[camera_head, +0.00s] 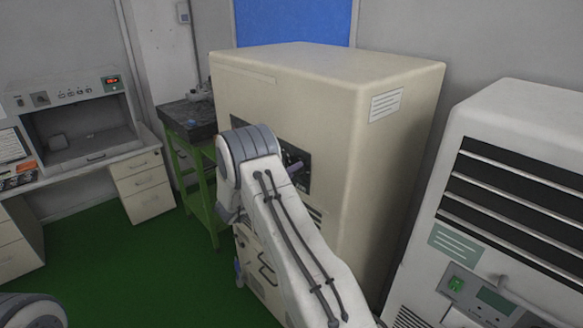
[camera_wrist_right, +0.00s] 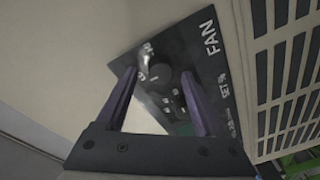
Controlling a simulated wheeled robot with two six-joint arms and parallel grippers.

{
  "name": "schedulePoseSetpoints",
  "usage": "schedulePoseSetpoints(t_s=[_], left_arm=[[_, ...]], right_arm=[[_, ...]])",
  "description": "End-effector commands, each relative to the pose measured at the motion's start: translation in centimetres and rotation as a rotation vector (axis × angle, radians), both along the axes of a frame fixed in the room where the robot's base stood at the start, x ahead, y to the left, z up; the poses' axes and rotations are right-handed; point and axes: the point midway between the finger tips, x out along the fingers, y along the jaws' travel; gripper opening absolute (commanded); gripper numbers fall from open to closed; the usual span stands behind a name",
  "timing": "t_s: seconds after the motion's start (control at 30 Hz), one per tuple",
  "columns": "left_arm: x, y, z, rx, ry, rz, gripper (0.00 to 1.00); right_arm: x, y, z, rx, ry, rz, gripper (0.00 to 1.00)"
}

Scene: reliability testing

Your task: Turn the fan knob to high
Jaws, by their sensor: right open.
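The fan knob (camera_wrist_right: 158,76) is a dark round knob on a black panel (camera_wrist_right: 207,72) marked FAN, seen tilted in the right wrist view. Small white marks surround it; I cannot read its setting for sure. My right gripper (camera_wrist_right: 159,72) is open, with one purple finger on each side of the knob in the picture. I cannot tell whether either finger touches it. In the head view the black panel (camera_head: 301,181) shows on the front of a large beige cabinet (camera_head: 290,95), and my right arm hides the knob and the right fingertips. My left gripper is out of view.
A slatted vent (camera_wrist_right: 285,75) lies beside the panel in the wrist view. A white unit with dark louvres (camera_head: 480,130) stands right of the cabinet. A green-framed table (camera_head: 195,185) and a desk with drawers (camera_head: 143,185) are to the left. Green floor (camera_head: 110,265) is clear there.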

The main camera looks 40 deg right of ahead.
Motion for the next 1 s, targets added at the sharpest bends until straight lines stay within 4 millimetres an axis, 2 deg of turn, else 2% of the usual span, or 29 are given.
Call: schedulePoseSetpoints(t_s=[0.33,0.37,0.5,0.53,0.77,1.0], left_arm=[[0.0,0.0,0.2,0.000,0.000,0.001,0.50],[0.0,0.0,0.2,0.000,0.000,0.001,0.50],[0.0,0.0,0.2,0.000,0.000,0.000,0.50],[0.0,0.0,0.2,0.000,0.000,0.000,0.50],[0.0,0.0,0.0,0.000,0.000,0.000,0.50],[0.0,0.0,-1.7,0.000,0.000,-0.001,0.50]], right_arm=[[0.1,-0.5,-0.1,0.002,0.000,0.001,0.70],[0.1,-0.5,-0.1,0.002,0.000,0.001,0.62],[0.1,-0.5,-0.1,0.002,0.000,0.001,0.09],[0.1,-0.5,-0.1,0.002,0.000,0.001,0.00],[0.1,-0.5,-0.2,0.002,-0.009,0.001,0.00],[0.1,-0.5,-0.5,0.008,-0.096,0.002,0.00]])
